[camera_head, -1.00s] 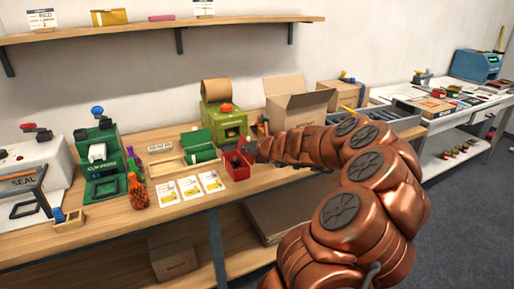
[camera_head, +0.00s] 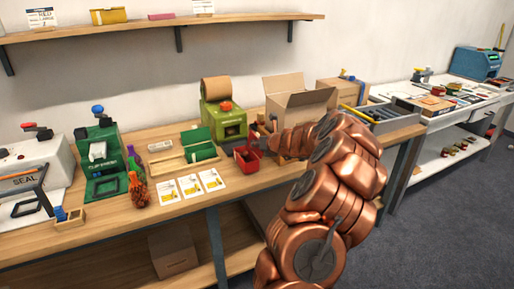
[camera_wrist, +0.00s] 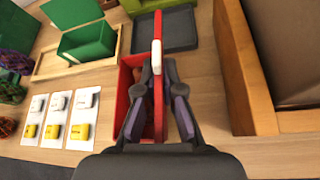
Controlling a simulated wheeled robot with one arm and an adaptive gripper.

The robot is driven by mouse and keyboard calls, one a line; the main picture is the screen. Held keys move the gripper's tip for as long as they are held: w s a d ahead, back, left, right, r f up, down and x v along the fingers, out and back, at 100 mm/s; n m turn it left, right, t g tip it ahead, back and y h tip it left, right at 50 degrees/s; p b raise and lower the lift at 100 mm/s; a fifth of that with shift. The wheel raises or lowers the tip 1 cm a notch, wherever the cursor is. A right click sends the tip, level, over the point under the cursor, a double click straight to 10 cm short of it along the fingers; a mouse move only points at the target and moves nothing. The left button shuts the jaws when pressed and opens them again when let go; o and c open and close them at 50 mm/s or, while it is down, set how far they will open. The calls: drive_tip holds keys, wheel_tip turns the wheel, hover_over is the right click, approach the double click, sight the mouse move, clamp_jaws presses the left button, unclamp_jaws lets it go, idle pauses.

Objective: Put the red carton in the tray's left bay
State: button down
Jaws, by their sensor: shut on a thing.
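The red carton (camera_wrist: 130,73) stands open on the bench, right of the wooden tray. It also shows in the head view (camera_head: 247,160). My gripper (camera_wrist: 157,72) is above it, its fingers closed on an upright red panel with a white patch at the carton's right side. The fingers hide part of the carton's inside. The wooden tray (camera_wrist: 42,70) lies to the left, also in the head view (camera_head: 160,166). A green carton (camera_wrist: 88,40) with a raised flap occupies its right part; the tray's left part looks empty in the head view.
A dark flat plate (camera_wrist: 180,32) lies behind the carton, near the green machine (camera_head: 224,118). Several white cards (camera_head: 190,185) lie in front of the tray. Net bags (camera_head: 137,190) stand further left.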

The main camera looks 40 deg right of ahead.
drive_tip(key=shift+f, duration=0.55)
drive_tip(key=shift+f, duration=0.1)
drive_tip(key=c, duration=1.3)
unclamp_jaws()
drive_tip(key=v, duration=1.2)
